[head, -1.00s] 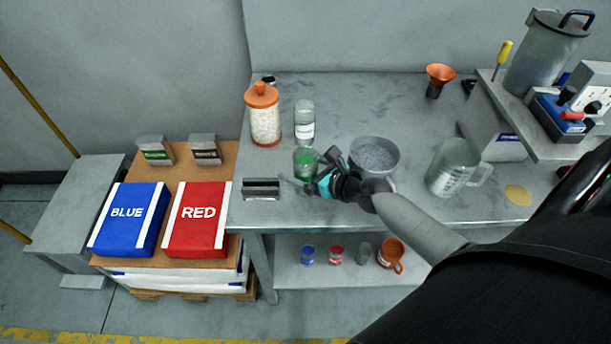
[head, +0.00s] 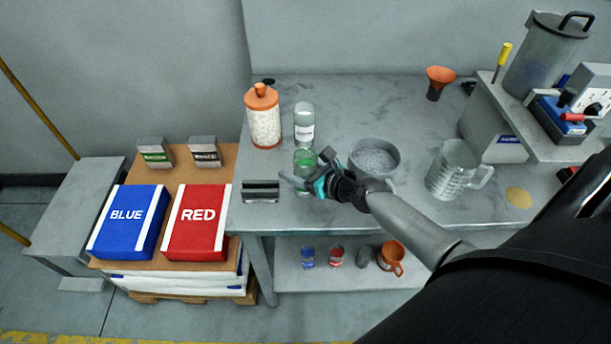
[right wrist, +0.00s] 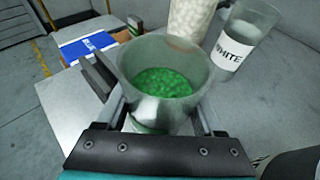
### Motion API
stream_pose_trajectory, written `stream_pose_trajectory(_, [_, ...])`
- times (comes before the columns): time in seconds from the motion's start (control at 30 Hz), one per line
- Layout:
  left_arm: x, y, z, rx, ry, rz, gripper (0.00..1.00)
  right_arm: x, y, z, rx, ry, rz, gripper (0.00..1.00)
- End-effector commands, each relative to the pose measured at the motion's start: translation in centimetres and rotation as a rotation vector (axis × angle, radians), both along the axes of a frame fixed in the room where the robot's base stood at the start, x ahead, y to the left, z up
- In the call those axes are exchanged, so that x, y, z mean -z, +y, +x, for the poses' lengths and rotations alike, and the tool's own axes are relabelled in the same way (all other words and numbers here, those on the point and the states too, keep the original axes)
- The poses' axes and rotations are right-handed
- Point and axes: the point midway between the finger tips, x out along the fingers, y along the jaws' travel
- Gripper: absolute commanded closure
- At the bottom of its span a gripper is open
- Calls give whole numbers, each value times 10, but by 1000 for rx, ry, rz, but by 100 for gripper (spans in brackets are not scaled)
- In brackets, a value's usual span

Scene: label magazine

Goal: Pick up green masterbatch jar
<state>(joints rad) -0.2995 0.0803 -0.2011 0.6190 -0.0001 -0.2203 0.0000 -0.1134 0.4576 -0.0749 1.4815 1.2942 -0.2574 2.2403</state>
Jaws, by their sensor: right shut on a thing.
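The green masterbatch jar (head: 304,160) stands near the front of the grey table in the head view, left of the metal bowl. In the right wrist view the clear jar (right wrist: 165,85) is open at the top, with green pellets inside. My right gripper (head: 306,184) is shut on the jar, with a finger on each side of it in the wrist view (right wrist: 155,95). Whether the jar's base touches the table is hidden. My left gripper is not in view.
A jar labelled WHITE (head: 304,125) stands just behind, with an orange-lidded pellet jar (head: 263,120) to its left. A metal bowl (head: 374,158) is close on the right, by my wrist. A dark metal block (head: 261,191) lies at the front left. A clear jug (head: 455,168) stands farther right.

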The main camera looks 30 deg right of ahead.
Motion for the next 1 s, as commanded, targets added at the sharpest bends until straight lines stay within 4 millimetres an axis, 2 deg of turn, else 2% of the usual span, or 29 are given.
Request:
stream_pose_trajectory(0.03, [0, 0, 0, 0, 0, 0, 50, 0, 0, 0, 0, 0, 0, 69])
stream_pose_trajectory(0.3, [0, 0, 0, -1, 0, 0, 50, -1, 0, 0, 1, -1, -1, 96])
stream_pose_trajectory(0.67, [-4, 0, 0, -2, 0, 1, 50, -5, 0, 0, 1, -2, -1, 96])
stream_pose_trajectory(0.87, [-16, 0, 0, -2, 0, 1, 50, -20, 0, 1, 0, -3, 1, 96])
stream_pose_trajectory(1.0, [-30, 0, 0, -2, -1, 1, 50, -36, 0, 0, 1, -3, 1, 96])
